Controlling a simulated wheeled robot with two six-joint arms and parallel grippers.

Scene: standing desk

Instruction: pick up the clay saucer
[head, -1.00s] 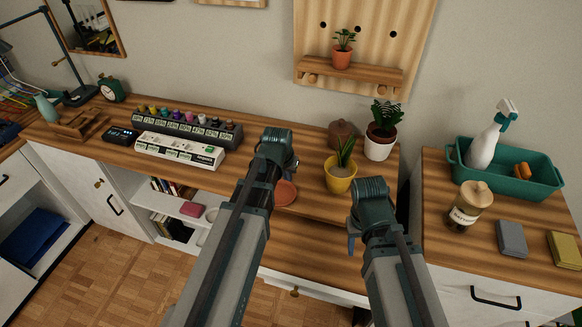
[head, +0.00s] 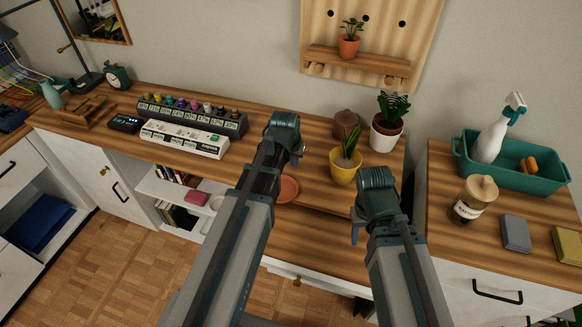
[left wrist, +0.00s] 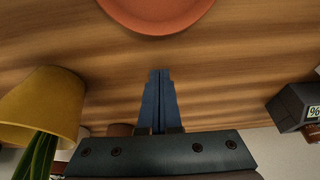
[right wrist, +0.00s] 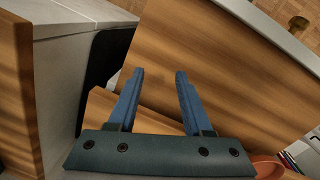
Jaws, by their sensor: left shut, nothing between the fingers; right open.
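The clay saucer (head: 287,189) is a flat round terracotta dish on the wooden desk, just right of my left forearm, which hides part of it in the head view. In the left wrist view the saucer (left wrist: 158,10) shows at the top edge, cut off by the frame. My left gripper (left wrist: 158,75) is shut with nothing between its fingers, and its tips point toward the saucer, apart from it. My right gripper (right wrist: 160,75) is open and empty near the desk's right end. In the right wrist view a bit of the saucer (right wrist: 268,168) shows at the bottom right.
A yellow pot (head: 343,171) with a plant stands right of the saucer. A white pot (head: 385,138) and a brown lidded pot (head: 346,125) stand behind. A label strip box (head: 184,138) lies left. A gap separates the desk from the right cabinet (head: 440,215).

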